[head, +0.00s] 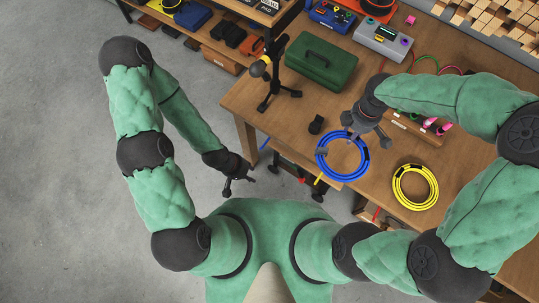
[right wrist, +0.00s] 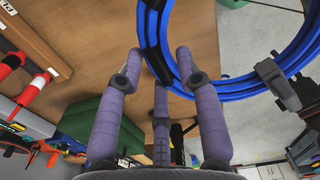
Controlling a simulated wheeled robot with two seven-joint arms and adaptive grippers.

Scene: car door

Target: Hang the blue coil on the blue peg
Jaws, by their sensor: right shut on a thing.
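The blue coil (head: 357,174) is a round hank of cable with dark ties, near the table's front edge in the head view. My right gripper (head: 368,136) is at its upper right rim, shut on it. In the right wrist view, the fingers (right wrist: 157,68) are at a black-banded part of the coil (right wrist: 237,84), which extends right over the floor. I cannot tell the coil's exact height above the table. A short blue peg (head: 265,143) shows at the table's front edge, left of the coil. My left gripper (head: 240,182) is open and empty over the floor.
A yellow coil (head: 398,194) lies on the table (head: 376,178) to the right. Yellow (head: 319,179) and red (head: 376,215) pegs stick out along the front edge. A black stand (head: 277,80), a green toolbox (head: 321,65) and a small black block (head: 316,124) stand behind.

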